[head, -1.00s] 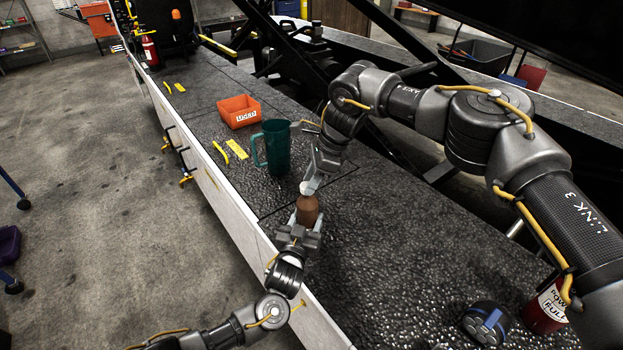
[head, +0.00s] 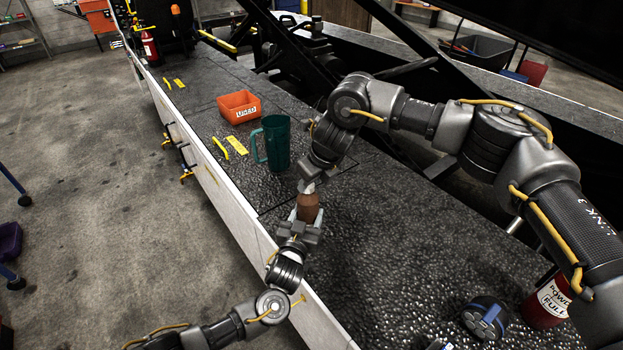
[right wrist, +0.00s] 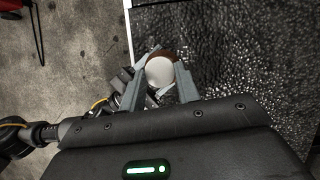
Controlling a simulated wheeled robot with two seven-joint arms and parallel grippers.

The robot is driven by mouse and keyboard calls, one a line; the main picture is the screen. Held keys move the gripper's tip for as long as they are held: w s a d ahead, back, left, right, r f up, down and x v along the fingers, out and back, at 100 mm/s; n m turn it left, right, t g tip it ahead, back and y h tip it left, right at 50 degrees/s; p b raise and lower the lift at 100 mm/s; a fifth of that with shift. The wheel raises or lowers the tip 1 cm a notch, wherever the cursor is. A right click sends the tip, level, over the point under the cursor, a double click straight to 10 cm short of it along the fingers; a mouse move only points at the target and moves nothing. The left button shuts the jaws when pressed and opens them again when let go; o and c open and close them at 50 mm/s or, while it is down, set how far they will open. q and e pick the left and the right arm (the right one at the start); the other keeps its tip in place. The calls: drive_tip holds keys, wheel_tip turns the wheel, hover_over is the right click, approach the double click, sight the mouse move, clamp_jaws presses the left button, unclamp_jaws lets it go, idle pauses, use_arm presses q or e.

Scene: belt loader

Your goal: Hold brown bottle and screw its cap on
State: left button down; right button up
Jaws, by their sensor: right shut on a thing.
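The brown bottle (head: 308,208) stands roughly upright at the belt's near left edge. My left gripper (head: 301,226) is around it from below left and looks shut on it. The white cap (right wrist: 160,72) is at the bottle's top; a little of it shows in the head view (head: 308,187). My right gripper (right wrist: 160,88) is shut on the cap, one finger on each side. The bottle's brown body shows just behind the cap in the right wrist view. The cap hides the bottle's neck there, so I cannot tell how tightly the two fit.
A green mug (head: 277,145) stands close behind my right gripper. An orange bin (head: 239,105) and yellow tools (head: 237,145) lie farther back on the black belt (head: 390,240). A blue-and-black round object (head: 485,320) and a red can (head: 546,303) are at the lower right.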

drive_tip(key=m+h, duration=0.1)
drive_tip(key=m, duration=0.1)
drive_tip(key=m+h, duration=0.1)
drive_tip(key=m, duration=0.1)
drive_tip(key=a+m+t, duration=0.1)
drive_tip(key=m, duration=0.2)
drive_tip(key=shift+s+h, duration=0.15)
drive_tip(key=shift+h, duration=0.25)
drive_tip(key=m, duration=0.2)
drive_tip(key=m+h, duration=0.1)
drive_tip(key=m, duration=0.1)
drive_tip(key=shift+a+m+h, duration=0.2)
drive_tip(key=shift+m+h, duration=0.1)
drive_tip(key=m, duration=0.2)
drive_tip(key=m+h, duration=0.1)
drive_tip(key=m, duration=0.1)
drive_tip(key=shift+a+g+h, duration=0.15)
drive_tip(key=shift+g+h, duration=0.15)
drive_tip(key=shift+f, duration=0.1)
drive_tip(key=o, duration=0.9)
drive_tip(key=shift+o, duration=0.2)
drive_tip(key=shift+r, duration=2.35)
